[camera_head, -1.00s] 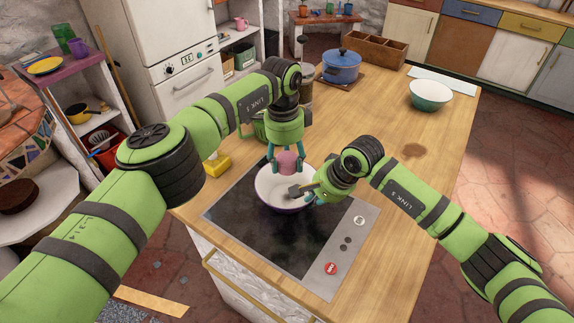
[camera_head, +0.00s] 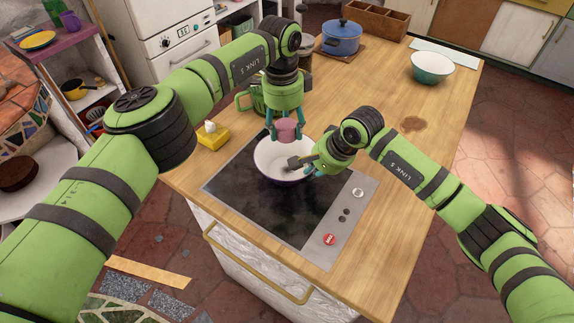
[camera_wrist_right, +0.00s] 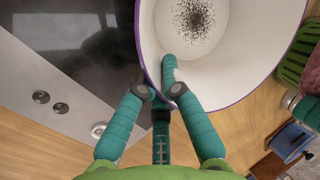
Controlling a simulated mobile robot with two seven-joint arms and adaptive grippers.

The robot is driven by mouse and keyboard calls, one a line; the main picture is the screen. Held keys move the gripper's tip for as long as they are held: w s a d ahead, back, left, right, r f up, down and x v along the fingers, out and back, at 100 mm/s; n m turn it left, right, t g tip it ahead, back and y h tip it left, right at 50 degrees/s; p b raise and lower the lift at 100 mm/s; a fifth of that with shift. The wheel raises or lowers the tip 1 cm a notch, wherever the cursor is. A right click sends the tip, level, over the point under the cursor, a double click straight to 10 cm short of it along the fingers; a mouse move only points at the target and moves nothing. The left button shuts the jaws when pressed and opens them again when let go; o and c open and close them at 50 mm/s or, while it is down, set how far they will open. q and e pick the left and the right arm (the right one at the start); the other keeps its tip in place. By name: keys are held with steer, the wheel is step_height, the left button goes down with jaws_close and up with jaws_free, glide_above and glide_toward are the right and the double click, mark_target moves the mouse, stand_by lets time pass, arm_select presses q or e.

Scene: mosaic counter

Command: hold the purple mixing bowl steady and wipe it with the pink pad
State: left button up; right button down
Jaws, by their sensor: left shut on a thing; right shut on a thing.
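The purple mixing bowl (camera_head: 268,157) stands on the dark cooktop, white inside with a purple rim. In the right wrist view the bowl (camera_wrist_right: 242,62) has a patch of dark specks (camera_wrist_right: 194,14) on its inside. My right gripper (camera_head: 308,168) is shut on the bowl's near right rim; its fingers (camera_wrist_right: 171,90) straddle the wall in the right wrist view. My left gripper (camera_head: 285,122) points down and is shut on the pink pad (camera_head: 288,131). The pad is at the bowl's far side, seen over the far rim; whether it touches is unclear.
The cooktop (camera_head: 245,200) has knobs and a red button (camera_head: 329,239) on its right strip. A yellow block-like item (camera_head: 213,137) lies to the left and a green container (camera_head: 250,97) stands behind. A teal bowl (camera_head: 432,68) and a blue pot (camera_head: 341,38) stand farther back. The right counter is mostly clear.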

arm_select(q)
steer(key=shift+s+a, duration=0.2)
steer(key=shift+s, duration=0.25)
steer(key=shift+f, duration=0.2)
steer(key=shift+f, duration=4.85)
steer(key=shift+a, duration=0.1)
